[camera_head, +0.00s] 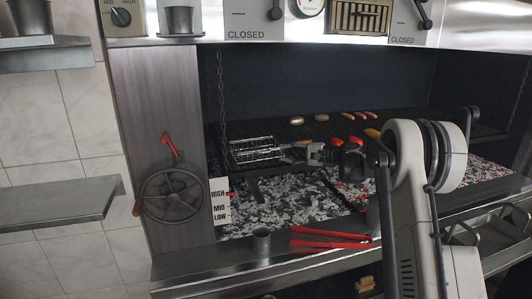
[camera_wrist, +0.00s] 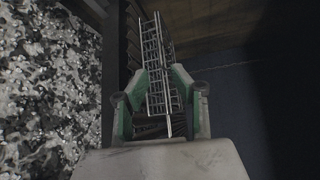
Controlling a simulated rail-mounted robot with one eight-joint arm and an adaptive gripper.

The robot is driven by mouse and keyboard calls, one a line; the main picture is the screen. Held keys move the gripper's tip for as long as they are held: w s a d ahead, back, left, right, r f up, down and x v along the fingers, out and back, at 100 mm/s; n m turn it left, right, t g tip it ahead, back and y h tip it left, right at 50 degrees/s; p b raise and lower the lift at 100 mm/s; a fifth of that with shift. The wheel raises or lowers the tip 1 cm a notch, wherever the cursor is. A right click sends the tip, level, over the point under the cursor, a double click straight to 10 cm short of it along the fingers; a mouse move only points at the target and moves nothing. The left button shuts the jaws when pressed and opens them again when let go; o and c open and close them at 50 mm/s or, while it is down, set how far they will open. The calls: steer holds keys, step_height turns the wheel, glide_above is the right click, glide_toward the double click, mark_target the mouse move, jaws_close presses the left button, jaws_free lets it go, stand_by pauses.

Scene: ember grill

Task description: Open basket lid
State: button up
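The wire basket (camera_head: 255,149) lies on the left part of the grill grate in the head view. Its handle side points right, toward my gripper (camera_head: 314,153). In the wrist view the basket's wire grid (camera_wrist: 154,55) runs away from between my gripper's green-padded fingers (camera_wrist: 158,75). The fingers stand apart on either side of the wires, and I see no clear grip on them. The lid and lower half are hard to tell apart, so I cannot tell how far the lid is raised.
Ash and coals (camera_head: 290,205) lie below the grate. Sausages (camera_head: 360,115) and round pieces (camera_head: 297,121) sit further back on it. A crank wheel (camera_head: 174,193) is at the left.

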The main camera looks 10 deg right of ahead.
mark_target(267, 152)
steer(key=p+x, duration=0.1)
steer(key=x, duration=0.7)
steer(key=shift+w+a, duration=0.2)
steer(key=shift+a, duration=0.15)
jaws_close()
